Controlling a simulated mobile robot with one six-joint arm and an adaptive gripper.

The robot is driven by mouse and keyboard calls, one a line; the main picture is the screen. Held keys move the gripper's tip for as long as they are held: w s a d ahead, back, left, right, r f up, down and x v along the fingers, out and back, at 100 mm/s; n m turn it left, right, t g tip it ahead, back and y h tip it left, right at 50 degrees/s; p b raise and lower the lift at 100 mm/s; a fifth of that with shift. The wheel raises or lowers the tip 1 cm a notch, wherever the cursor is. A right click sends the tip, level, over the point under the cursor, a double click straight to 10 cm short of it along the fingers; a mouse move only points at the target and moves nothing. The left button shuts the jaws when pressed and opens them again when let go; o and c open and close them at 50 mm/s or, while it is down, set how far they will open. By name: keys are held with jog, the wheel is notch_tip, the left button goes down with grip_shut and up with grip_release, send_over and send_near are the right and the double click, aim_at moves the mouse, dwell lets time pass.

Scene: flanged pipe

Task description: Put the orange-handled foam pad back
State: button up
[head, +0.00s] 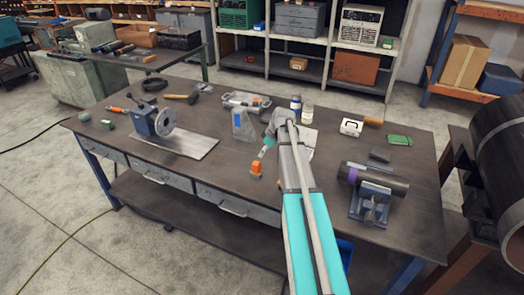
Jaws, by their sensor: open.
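A small orange piece (256,170), which looks like the handle of the foam pad, stands on the workbench (225,178) near its front edge, left of my arm. Its foam part is too small to make out. My arm reaches in from the bottom, and my gripper (262,154) points down and left just above and behind the orange piece. It is open, and I see nothing held in it. I cannot tell whether its fingertips touch the piece.
A grey tray (236,98) with an orange item lies behind. Bottles (307,112) stand beside my arm. A clear container (243,125) is close to the gripper. A blue vise-like device (152,120) sits left; a dark pipe (377,180) on a stand sits right.

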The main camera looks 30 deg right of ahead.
jog(key=shift+s+d+r, duration=0.1)
jog(key=shift+s+r, duration=0.05)
jog(key=shift+r, duration=0.25)
dwell(0.5)
jog(key=s+a+m+g+h, duration=0.1)
jog(key=s+a+m, duration=0.2)
jog(key=s+a, duration=0.8)
jog(key=s+a+f+m+g+h, duration=0.1)
jog(key=s+a+m, duration=0.3)
jog(key=s+a, duration=0.7)
jog(key=a+g+h, duration=0.1)
jog(key=a, duration=0.3)
jog(key=shift+s+f+m+g, duration=0.25)
jog(key=shift+s+m+g, duration=0.05)
jog(key=shift+c, duration=1.3)
jog(key=shift+d, duration=0.15)
